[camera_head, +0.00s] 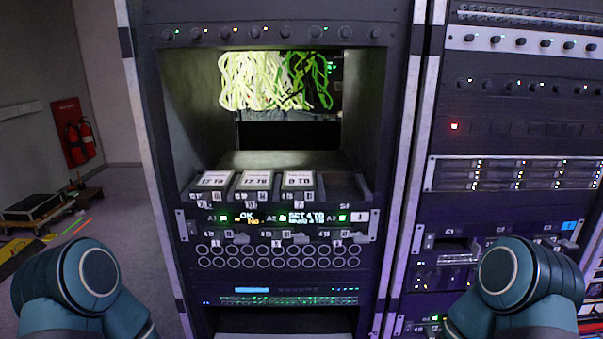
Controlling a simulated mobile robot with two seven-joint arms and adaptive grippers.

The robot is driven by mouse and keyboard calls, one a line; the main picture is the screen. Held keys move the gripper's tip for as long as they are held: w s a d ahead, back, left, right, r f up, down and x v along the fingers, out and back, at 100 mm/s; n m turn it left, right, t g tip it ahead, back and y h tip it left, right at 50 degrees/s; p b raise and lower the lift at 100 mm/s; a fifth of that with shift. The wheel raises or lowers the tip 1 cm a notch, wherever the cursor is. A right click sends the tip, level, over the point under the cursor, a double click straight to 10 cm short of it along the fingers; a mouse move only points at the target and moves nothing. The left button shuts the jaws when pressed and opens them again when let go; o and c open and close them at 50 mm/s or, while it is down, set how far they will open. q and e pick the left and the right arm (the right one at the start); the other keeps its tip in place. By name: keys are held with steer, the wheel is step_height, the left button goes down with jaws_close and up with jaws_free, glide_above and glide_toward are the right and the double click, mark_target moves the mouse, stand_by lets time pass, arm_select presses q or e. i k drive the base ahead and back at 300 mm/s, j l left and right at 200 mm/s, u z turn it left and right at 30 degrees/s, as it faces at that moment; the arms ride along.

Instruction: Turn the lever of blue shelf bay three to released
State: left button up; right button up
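A shelf with a blue label (569,225) at its right end is in the right rack in the head view. It has several small bays, and their small printed tags are too blurred to read surely. A dark bay (567,245) with small pale parts sits at its right end, just below the blue label. My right arm partly covers the lower part of this shelf. I cannot make out the lever of bay three or its position. Only rounded teal links of my two arms show at the bottom left and bottom right; neither gripper is in view.
The left rack has an open recess with green and pale cables (270,80), white labelled blocks (254,182) and a display panel (285,218) with a white label. A rack post (398,190) divides the racks. A fire extinguisher (80,138) is at far left.

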mark_target(569, 246)
steer(key=z, duration=1.1)
steer(key=k+l+u, duration=0.1)
steer(key=k+l, duration=0.15)
steer(key=i+l, duration=0.65)
steer(key=l, duration=0.25)
